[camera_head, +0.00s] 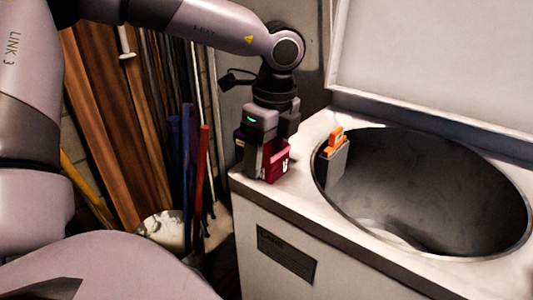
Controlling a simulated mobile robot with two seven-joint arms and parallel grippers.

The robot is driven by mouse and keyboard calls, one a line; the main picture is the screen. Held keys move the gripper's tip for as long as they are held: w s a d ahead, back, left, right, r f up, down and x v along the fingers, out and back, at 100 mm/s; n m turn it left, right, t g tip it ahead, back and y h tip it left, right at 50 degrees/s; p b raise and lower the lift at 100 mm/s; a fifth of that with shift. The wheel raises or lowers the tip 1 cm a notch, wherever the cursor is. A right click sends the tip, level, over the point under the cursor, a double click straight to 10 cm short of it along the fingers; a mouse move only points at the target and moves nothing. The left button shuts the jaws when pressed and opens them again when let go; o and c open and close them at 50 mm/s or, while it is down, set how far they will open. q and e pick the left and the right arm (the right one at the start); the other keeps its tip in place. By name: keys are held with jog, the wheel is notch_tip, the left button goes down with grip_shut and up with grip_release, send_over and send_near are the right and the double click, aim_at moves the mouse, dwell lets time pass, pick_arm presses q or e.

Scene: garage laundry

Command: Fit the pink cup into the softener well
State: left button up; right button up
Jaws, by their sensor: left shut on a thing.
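My left gripper (266,172) points down over the front left corner of the washer top. It is shut on the pink cup (278,161), a dark pink block-like piece with a small white mark, partly hidden by the fingers. A grey dispenser box (338,167) is on the inner left side of the round washer opening, to the right of the gripper and apart from it. An orange piece (335,137) sticks up from its top. The softener well itself cannot be made out. My right gripper is not in view.
The white washer (350,236) has a wide round drum opening (440,195) and a raised lid (440,55) behind it. Boards, poles and a white bucket (163,230) stand to the left.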

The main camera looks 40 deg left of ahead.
pick_arm(q)
jog(key=o, duration=1.1)
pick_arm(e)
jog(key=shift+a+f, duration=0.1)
pick_arm(q)
jog(key=shift+r, duration=0.1)
jog(key=r, duration=0.6)
jog(key=shift+d+p, duration=0.35)
jog(key=shift+p, duration=0.05)
jog(key=shift+d+r, duration=0.1)
jog(key=shift+r, duration=0.35)
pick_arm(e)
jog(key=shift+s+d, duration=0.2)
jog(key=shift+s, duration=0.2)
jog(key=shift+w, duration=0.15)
